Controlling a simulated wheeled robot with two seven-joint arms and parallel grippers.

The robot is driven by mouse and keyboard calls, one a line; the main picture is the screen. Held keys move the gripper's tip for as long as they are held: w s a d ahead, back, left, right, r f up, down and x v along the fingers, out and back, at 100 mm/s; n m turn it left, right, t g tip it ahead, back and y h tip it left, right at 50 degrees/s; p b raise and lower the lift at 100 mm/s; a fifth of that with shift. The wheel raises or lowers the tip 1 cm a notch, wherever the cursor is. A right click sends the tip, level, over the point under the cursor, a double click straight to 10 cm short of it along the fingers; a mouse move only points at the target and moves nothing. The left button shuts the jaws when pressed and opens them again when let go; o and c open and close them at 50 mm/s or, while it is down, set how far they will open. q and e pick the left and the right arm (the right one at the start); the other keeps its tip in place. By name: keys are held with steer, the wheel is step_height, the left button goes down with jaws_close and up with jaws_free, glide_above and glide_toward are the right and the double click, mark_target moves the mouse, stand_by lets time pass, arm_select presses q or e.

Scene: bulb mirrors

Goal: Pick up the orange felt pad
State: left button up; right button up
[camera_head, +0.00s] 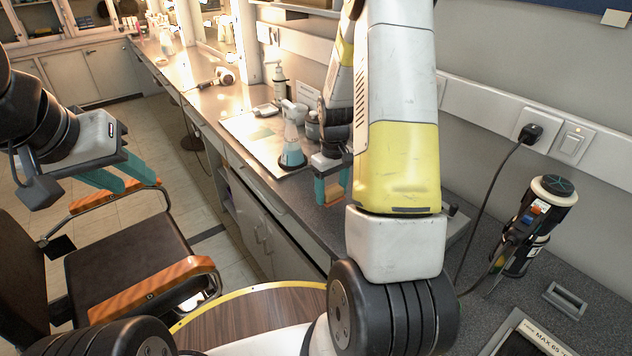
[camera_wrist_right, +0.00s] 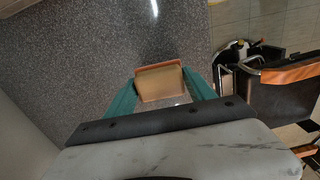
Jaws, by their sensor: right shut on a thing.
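The orange felt pad (camera_wrist_right: 160,84) is between the teal fingers of my right gripper (camera_wrist_right: 160,80) in the right wrist view. It looks like a small block with a tan face and an orange-red edge. In the head view my right gripper (camera_head: 332,188) is at the counter's front edge, shut on the pad, and only a little orange shows between the fingers. I cannot tell whether the pad touches the counter. My left gripper (camera_head: 138,182) is off to the left, above the chair, with its teal fingers apart and empty.
The dark speckled counter (camera_head: 480,290) runs along the wall. A conical flask (camera_head: 292,135) stands on a pale mat (camera_head: 245,126) beyond my right gripper. A dark cylindrical device (camera_head: 540,222) stands at right. A chair with orange armrests (camera_head: 155,290) stands left of the counter.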

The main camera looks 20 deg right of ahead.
steer(key=s+a, duration=0.1)
steer(key=s, duration=0.4)
steer(key=s+a+r, duration=0.1)
steer(key=s, duration=0.4)
steer(key=s+a, duration=0.1)
steer(key=s, duration=0.4)
steer(key=shift+s+a+r, duration=0.1)
steer(key=shift+s+r, duration=0.05)
steer(key=shift+s, duration=0.2)
steer(key=o, duration=0.5)
steer(key=c, duration=0.3)
